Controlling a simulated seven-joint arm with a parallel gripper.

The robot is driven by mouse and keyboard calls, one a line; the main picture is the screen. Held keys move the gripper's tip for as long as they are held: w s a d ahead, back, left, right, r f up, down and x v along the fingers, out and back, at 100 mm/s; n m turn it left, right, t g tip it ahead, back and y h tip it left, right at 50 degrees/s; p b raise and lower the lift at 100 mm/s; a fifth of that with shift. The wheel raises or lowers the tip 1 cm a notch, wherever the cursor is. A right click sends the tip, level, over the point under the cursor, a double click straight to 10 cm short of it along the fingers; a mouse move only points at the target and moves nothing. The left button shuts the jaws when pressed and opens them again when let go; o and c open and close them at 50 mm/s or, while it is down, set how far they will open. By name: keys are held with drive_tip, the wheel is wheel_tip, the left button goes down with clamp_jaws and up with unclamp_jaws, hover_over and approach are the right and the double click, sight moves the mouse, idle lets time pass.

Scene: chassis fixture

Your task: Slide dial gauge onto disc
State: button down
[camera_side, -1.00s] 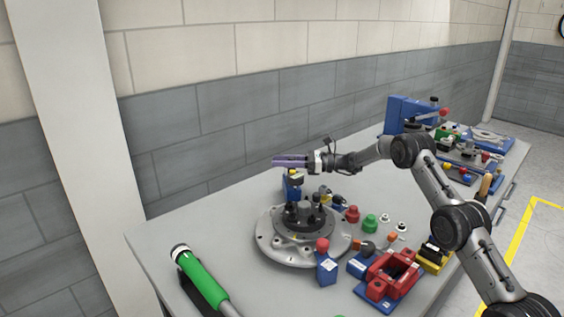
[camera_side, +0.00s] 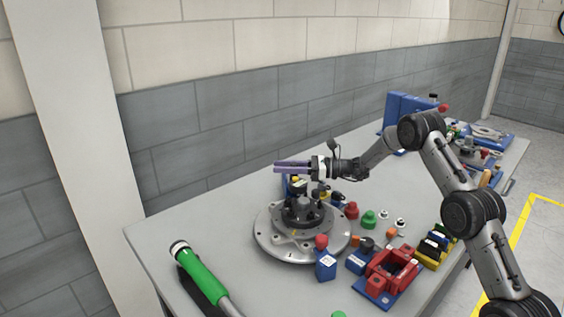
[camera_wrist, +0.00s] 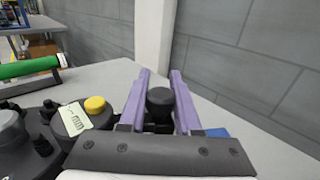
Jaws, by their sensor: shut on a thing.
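The dial gauge (camera_side: 296,183), dark with a yellow cap and a pale readout, is just under my purple fingers in the side view. It also shows in the wrist view (camera_wrist: 72,121), left of the fingers. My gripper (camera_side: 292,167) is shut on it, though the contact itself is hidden. In the wrist view a black round knob (camera_wrist: 159,98) shows between my fingers (camera_wrist: 158,92); I cannot tell what it belongs to. The grey metal disc (camera_side: 275,240) lies flat on the table, with a dark raised hub (camera_side: 303,207) below the gauge.
A blue block with a red ball (camera_side: 325,265) stands at the disc's front edge. A red fixture (camera_side: 390,272) and several small coloured parts are to the right. A green-handled tool (camera_side: 203,275) lies front left. The table (camera_side: 190,225) left of the disc is clear.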

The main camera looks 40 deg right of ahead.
drive_tip(key=shift+s+a, duration=0.25)
drive_tip(key=shift+s, duration=0.15)
drive_tip(key=c, duration=0.6)
unclamp_jaws()
drive_tip(key=v, duration=1.4)
